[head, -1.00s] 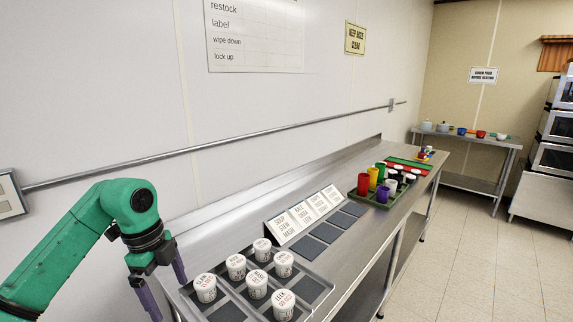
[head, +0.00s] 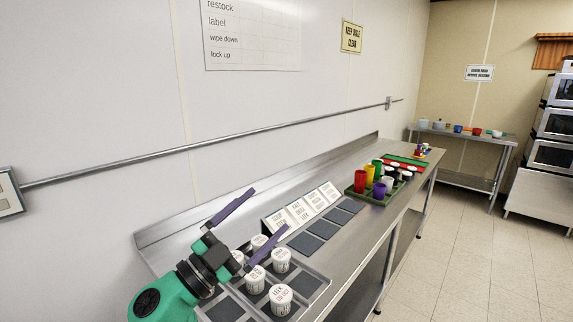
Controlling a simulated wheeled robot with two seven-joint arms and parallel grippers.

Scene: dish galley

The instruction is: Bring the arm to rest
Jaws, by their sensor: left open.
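My left arm is green, and its left gripper (head: 267,211) has two purple fingers spread wide with nothing between them. It hangs over the near end of the steel counter (head: 350,228), above and partly in front of a grey tray (head: 316,285). White labelled tubs stand in that tray, among them a front one (head: 280,298), one behind it (head: 255,279) and one to the right (head: 281,260). The arm hides part of the tray and some tubs. My right gripper is out of view.
A row of white label cards (head: 301,210) stands behind dark square pads (head: 322,228). Farther along, a green tray (head: 377,198) holds coloured cups, with a red and green tray (head: 404,162) beyond. A wall rail (head: 230,142) runs behind. The floor at right is clear.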

